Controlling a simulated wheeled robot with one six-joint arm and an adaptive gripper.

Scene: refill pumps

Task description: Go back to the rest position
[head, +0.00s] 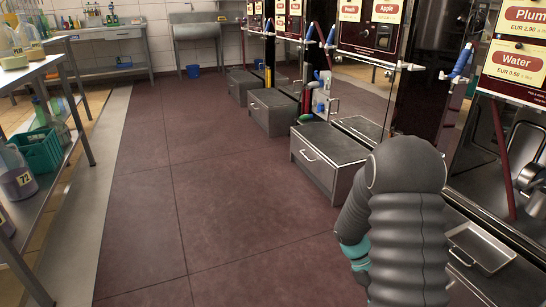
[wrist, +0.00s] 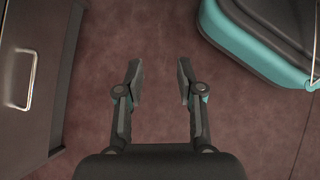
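My gripper (wrist: 160,84) is open and empty in the wrist view. Its two fingers stand wide apart, with only the dark red floor (wrist: 160,30) showing between them. In the head view my arm rises at the lower right, and my gripper is hidden there. The arm is beside the row of refill pumps. A grey drawer box (wrist: 35,70) with a metal handle shows left of the fingers in the wrist view, apart from them.
A grey drawer box (head: 328,157) stands in front of the pumps. A metal tray (head: 481,246) is at the right, near my arm. Shelves with bottles and a green crate (head: 40,152) stand at the left. The floor (head: 215,200) in the middle is clear.

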